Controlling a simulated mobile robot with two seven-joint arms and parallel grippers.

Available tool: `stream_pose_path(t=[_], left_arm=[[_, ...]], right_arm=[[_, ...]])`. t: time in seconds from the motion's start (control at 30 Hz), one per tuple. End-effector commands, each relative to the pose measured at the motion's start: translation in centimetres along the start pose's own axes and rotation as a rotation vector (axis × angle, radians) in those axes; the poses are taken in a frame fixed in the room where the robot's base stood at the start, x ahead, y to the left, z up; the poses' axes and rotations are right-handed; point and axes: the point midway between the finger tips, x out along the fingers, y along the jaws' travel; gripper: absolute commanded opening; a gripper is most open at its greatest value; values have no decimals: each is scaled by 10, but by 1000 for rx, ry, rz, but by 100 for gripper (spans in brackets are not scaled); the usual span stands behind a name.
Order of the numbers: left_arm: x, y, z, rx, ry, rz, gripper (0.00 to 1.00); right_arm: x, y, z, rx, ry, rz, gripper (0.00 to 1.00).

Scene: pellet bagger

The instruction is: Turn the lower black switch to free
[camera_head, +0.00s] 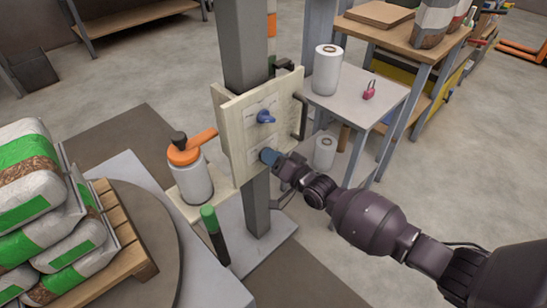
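A pale control panel (241,125) is mounted on a grey post. A blue knob (265,117) sits on the upper part of its face. My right gripper (271,157) reaches in from the right, its tips at the lower part of the panel face. The lower switch is not clearly seen; the gripper covers that spot. I cannot tell whether the fingers are closed on it or only beside it. My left gripper is not in view.
An orange-topped white container (194,181) stands left of the panel. A green-tipped black post (215,234) rises below it. A grey table (350,97) with a white roll (326,70) and pink padlock (369,90) is behind. Stacked bags (28,215) lie left.

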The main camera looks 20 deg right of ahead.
Motion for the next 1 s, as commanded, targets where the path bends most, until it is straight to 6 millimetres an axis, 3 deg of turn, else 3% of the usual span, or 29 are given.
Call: stream_pose_path(t=[0.17, 0.4, 0.73, 1.0], left_arm=[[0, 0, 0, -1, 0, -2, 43], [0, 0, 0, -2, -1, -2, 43], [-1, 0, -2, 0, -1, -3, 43], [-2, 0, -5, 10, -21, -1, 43]], right_arm=[[0, 0, 0, 0, 0, 0, 36], [0, 0, 0, 0, 0, 0, 0], [0, -1, -1, -28, 0, -1, 0], [0, -4, -3, -170, 2, -2, 0]])
